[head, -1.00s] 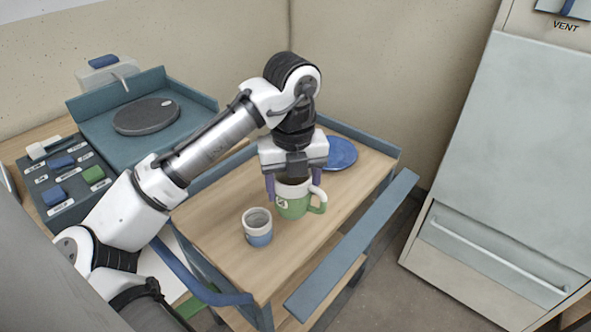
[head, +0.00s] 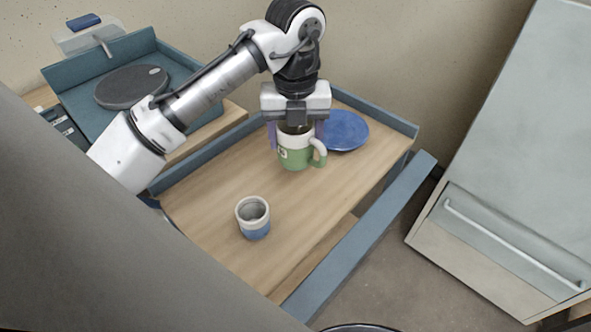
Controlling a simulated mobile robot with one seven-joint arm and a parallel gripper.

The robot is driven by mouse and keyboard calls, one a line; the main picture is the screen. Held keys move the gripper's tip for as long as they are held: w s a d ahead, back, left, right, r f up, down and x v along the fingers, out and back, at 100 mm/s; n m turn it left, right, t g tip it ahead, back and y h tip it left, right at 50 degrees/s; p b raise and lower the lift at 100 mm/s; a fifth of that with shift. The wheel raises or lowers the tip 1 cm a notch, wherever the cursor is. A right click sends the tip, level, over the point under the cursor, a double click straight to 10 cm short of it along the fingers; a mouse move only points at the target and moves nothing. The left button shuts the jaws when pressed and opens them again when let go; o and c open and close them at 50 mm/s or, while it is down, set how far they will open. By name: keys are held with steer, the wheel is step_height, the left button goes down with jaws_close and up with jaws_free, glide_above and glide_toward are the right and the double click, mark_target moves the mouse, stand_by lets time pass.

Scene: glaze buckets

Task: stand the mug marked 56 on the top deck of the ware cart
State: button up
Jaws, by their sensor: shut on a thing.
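The mug (head: 297,156), green with a white upper band and a white-and-green handle on the right, is upright in my gripper (head: 297,133). A small mark shows on its side, too small to read. My gripper points down with its fingers shut on the mug, one on each side. The mug is over the wooden top deck of the ware cart (head: 205,205), near the blue plate. I cannot tell whether its base touches the deck.
A small white-and-blue cup (head: 253,219) stands nearer on the deck. A blue plate (head: 346,131) lies just behind and right of the mug. Blue rails edge the cart. A grey cabinet (head: 520,150) stands at right. The deck's middle is clear.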

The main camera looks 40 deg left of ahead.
step_height(320, 180, down, 10)
steer(key=shift+f, duration=0.1)
stand_by(0.4)
steer(key=o, duration=1.2)
steer(key=shift+f, duration=0.1)
step_height(320, 180, up, 12)
steer(key=shift+r, duration=0.2)
